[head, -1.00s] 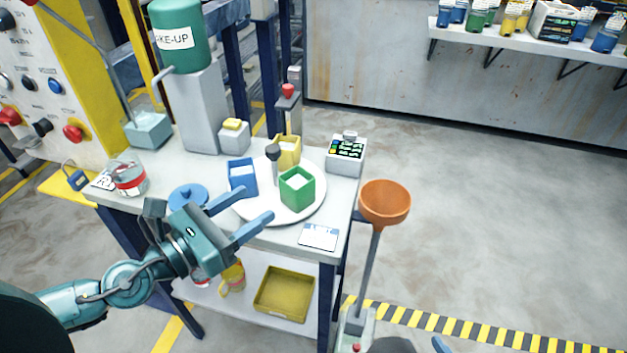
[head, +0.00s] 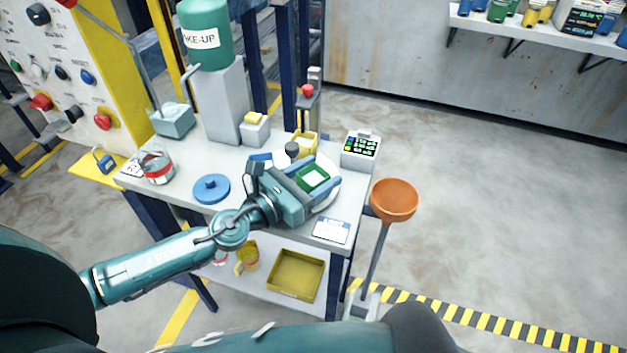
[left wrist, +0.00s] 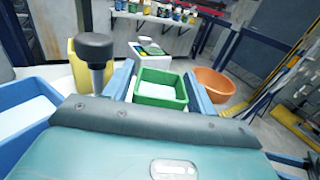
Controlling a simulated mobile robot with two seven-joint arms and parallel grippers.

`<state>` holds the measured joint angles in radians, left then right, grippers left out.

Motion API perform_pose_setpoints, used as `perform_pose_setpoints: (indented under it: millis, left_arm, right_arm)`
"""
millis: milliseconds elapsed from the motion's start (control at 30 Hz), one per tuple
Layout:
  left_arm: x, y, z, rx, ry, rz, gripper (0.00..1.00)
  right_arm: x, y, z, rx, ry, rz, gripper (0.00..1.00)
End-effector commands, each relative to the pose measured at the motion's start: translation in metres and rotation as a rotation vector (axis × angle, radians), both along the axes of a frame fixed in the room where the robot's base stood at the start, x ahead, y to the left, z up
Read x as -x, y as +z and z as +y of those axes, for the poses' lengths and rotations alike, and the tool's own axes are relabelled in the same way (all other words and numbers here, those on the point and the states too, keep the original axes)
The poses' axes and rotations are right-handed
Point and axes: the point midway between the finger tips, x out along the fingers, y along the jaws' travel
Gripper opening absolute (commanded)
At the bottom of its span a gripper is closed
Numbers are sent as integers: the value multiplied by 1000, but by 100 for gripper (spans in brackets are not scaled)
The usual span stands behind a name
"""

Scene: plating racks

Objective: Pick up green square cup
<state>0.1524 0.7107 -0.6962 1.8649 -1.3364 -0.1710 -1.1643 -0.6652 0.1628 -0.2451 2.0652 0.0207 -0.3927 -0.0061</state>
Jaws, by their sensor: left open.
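The green square cup (head: 313,179) with white contents stands on the white round plate (head: 332,198) on the table. My left gripper (head: 314,175) is open, with its two blue fingers on either side of the cup. In the left wrist view the green cup (left wrist: 161,94) sits between the fingers, and I cannot tell whether they touch it. The gripper body hides part of the cup and much of the plate in the head view. My right gripper does not show.
A blue cup (head: 260,160), a yellow cup (head: 306,142) and a black-knobbed post (head: 292,150) stand close by. A keypad device (head: 361,148) is behind right, and a white card (head: 332,231) lies in front. An orange funnel (head: 394,198) stands beyond the table's right edge.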

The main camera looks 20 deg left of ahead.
Motion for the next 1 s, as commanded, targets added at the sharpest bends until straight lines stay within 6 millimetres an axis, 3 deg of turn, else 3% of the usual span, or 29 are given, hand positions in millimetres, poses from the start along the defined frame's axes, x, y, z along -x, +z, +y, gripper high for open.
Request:
perform_pose_setpoints:
  millis: [100, 367, 767, 1000]
  left_arm:
    - [-9, 1, -6, -1, 0, -1, 56]
    - [-10, 0, -6, -1, 0, 0, 56]
    - [-10, 0, -6, -1, 0, 1, 23]
    - [-10, 1, -6, -1, 1, -1, 21]
  right_arm:
    - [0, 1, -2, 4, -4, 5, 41]
    - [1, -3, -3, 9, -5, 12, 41]
    - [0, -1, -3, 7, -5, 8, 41]
    - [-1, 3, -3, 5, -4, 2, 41]
